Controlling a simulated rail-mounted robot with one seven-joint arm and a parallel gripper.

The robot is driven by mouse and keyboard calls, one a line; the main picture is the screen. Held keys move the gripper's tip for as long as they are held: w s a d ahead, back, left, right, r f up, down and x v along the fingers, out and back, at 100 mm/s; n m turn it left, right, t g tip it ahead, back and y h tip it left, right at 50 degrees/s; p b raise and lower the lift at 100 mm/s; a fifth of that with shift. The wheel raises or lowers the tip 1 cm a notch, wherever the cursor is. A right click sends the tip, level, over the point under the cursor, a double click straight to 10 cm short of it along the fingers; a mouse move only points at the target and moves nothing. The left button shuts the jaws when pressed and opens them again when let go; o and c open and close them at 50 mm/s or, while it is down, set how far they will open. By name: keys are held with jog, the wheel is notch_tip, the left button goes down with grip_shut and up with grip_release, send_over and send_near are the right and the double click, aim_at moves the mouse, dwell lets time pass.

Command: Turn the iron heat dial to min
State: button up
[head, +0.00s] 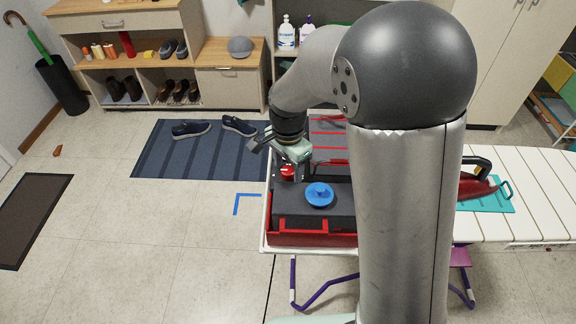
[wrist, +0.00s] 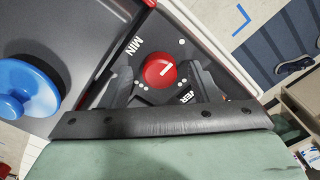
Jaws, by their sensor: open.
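The red heat dial (wrist: 157,72) sits on a dark panel (head: 335,206) and shows a short white pointer line aimed to the upper right in the wrist view. The MIN label (wrist: 124,51) lies to its upper left, and another label ending in "ER" (wrist: 184,97) is partly hidden below right. In the head view the dial (head: 287,171) is just below my gripper (head: 290,165). In the wrist view my gripper (wrist: 163,82) is open, with one finger on each side of the dial. I cannot tell whether the fingers touch it.
A red iron (head: 473,186) rests on a teal mat on the white slatted board (head: 515,165) to the right. Shoes (head: 238,125) lie on a dark floor mat behind.

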jog(key=shift+f, duration=0.25)
jog(key=c, duration=1)
